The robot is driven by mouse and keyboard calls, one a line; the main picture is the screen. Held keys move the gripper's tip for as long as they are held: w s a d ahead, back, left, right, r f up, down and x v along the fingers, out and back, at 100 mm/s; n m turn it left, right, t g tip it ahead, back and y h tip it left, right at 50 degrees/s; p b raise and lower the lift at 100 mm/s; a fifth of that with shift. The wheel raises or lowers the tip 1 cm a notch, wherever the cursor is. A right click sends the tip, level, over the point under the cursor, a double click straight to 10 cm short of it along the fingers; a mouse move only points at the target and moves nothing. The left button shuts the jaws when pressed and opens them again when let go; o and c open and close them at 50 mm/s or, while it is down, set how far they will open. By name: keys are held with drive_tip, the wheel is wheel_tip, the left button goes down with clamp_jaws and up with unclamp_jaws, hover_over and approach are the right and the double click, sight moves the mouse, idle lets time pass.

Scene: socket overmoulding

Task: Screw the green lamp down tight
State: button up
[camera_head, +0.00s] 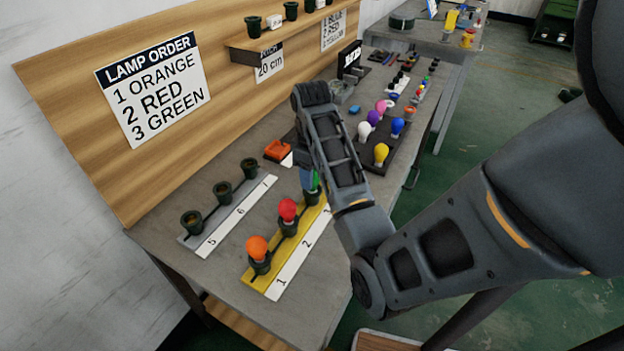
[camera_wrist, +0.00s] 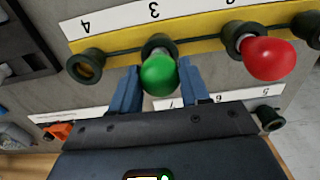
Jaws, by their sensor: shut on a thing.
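The green lamp (camera_wrist: 158,75) stands in the socket by number 3 (camera_wrist: 157,43) on the yellow strip (camera_wrist: 118,46). My gripper (camera_wrist: 160,66) has its blue fingers on both sides of the green bulb and is shut on it. How deep the thread sits is hidden by the bulb. In the head view the green lamp (camera_head: 317,181) shows only as a sliver beside a blue finger, mostly behind my arm. The red lamp (camera_wrist: 270,59) stands in socket 2, and the orange lamp (camera_head: 257,248) stands in socket 1.
An empty socket (camera_wrist: 86,66) is by number 4. A grey strip (camera_head: 212,229) with empty sockets lies left of the yellow one. Loose bulbs (camera_head: 381,153) stand on a dark tray farther back. A sign (camera_head: 154,87) lists orange, red, green. An orange object (camera_head: 277,149) lies near the board.

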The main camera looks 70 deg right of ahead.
drive_tip(key=m, duration=0.4)
drive_tip(key=shift+m, duration=0.4)
drive_tip(key=shift+c, duration=0.2)
drive_tip(key=shift+m, duration=0.4)
drive_tip(key=o, duration=0.4)
drive_tip(key=shift+m, duration=0.6)
drive_tip(key=o, duration=0.6)
drive_tip(key=shift+w, duration=0.1)
